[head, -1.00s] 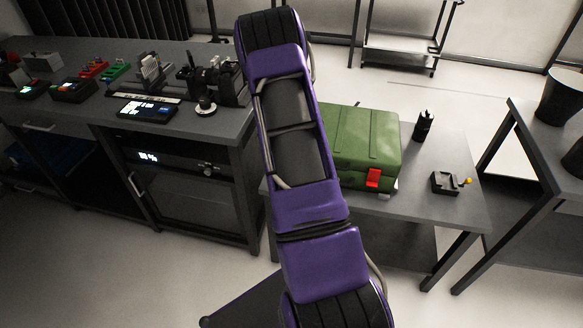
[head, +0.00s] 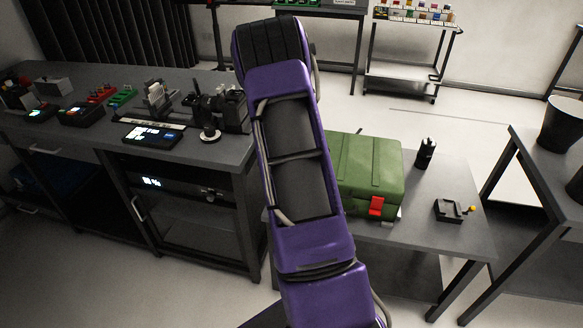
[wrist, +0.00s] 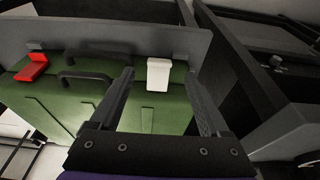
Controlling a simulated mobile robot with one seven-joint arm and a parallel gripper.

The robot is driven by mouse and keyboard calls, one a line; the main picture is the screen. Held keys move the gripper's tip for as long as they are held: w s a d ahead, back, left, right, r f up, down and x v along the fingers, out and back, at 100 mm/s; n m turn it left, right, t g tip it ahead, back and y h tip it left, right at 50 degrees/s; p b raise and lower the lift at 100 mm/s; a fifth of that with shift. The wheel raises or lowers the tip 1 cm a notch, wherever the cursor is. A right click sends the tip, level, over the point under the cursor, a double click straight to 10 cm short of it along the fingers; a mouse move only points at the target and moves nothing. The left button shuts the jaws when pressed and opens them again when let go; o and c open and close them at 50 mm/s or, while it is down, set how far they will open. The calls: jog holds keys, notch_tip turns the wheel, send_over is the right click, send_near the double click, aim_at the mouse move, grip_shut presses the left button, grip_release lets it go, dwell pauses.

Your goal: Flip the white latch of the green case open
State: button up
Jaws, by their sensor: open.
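The green case (head: 366,165) stands on a grey table, partly hidden behind my arm in the head view. A red latch (head: 376,206) is on its front. In the wrist view the case (wrist: 75,105) carries the white latch (wrist: 159,75), the red latch (wrist: 32,67) at the far left and two dark handles (wrist: 97,50). My gripper (wrist: 160,78) is open and empty. In the picture its fingers lie on either side of the white latch; contact cannot be told. In the head view my gripper and the white latch are hidden.
A black bottle-like item (head: 426,153) and a small black device with a yellow knob (head: 452,211) stand right of the case. A workbench (head: 225,150) with several devices is at the left. A dark frame (wrist: 245,75) is close right of my gripper in the wrist view.

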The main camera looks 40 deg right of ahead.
jog(key=v, duration=1.2)
jog(key=shift+p, duration=0.3)
